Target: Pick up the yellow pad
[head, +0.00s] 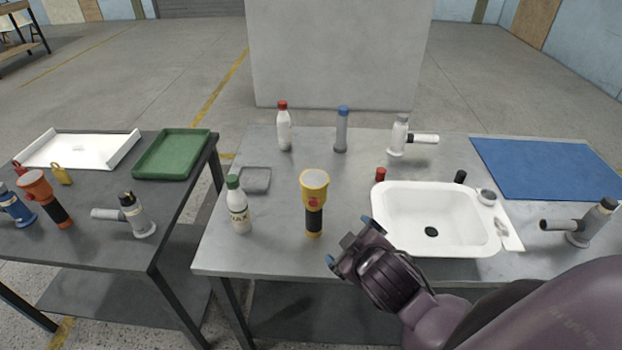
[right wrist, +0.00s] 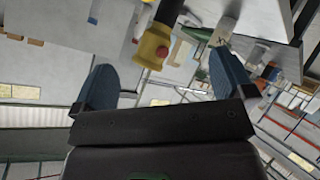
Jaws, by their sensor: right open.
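No flat yellow pad is clear to me. A small yellow piece with a loop on top (head: 61,175) lies on the left table. A torch-like tool with a yellow head (head: 314,182), red button and black grip stands on the middle table. My right gripper (head: 349,243) is open and empty, just right of and nearer than this tool, over the table's front edge. In the right wrist view the yellow head (right wrist: 152,48) shows beyond and between the open fingers (right wrist: 163,80), apart from them. My left gripper is not in view.
A green-capped bottle (head: 238,205) and a grey pad-like block (head: 255,180) stand left of the tool. A white basin (head: 395,240) is to the right, a blue mat (head: 545,168) beyond it. A green tray (head: 172,153) is on the left table.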

